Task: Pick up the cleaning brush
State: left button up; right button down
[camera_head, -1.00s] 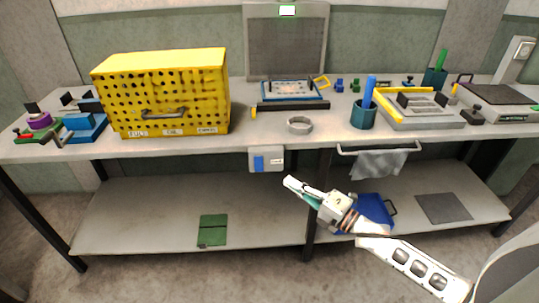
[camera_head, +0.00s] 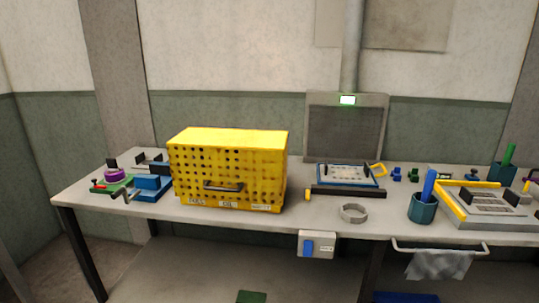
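I cannot tell for sure which thing is the cleaning brush. A long dark bar (camera_head: 350,192) with a yellow end lies on the bench in front of a blue-framed plate (camera_head: 345,175). A teal cup (camera_head: 422,209) at the right holds an upright blue stick (camera_head: 429,185). A second teal cup (camera_head: 501,172) farther back at the right holds a green stick (camera_head: 509,154). Neither of my grippers shows in the head view.
A yellow perforated box (camera_head: 228,165) with a drawer handle stands on the workbench (camera_head: 150,221). A grey ring (camera_head: 353,213) lies near the front edge. Blue and green fixtures (camera_head: 150,187) stand at the left. A cloth (camera_head: 439,265) hangs from a front rail at the right.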

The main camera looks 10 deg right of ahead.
aim_at(430, 180)
jog(key=z, duration=1.3)
jog(key=i+l, duration=0.55)
jog(key=l, duration=0.2)
